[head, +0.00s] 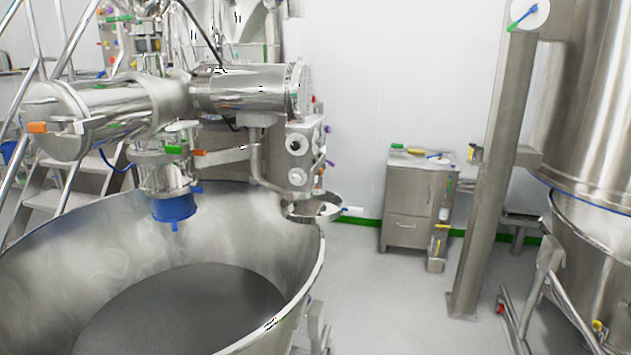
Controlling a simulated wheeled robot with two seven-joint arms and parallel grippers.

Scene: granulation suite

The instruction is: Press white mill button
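The steel mill assembly (245,92) hangs over a large bowl at the left. A steel box (306,155) below its right end carries two round pale fittings, an upper one (296,144) with a dark centre and a lower one (297,177). Small purple parts stick out on the box's right side. I cannot tell whether either fitting is the white mill button; no clearly marked white button can be made out. Neither of my grippers is in the head view.
The wide steel bowl (306,285) with a dark round bottom fills the lower left. A blue outlet (174,207) hangs inside it. A steel cabinet (412,202), a column (487,190) and a large vessel (594,110) stand right. Grey floor (390,305) between is clear.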

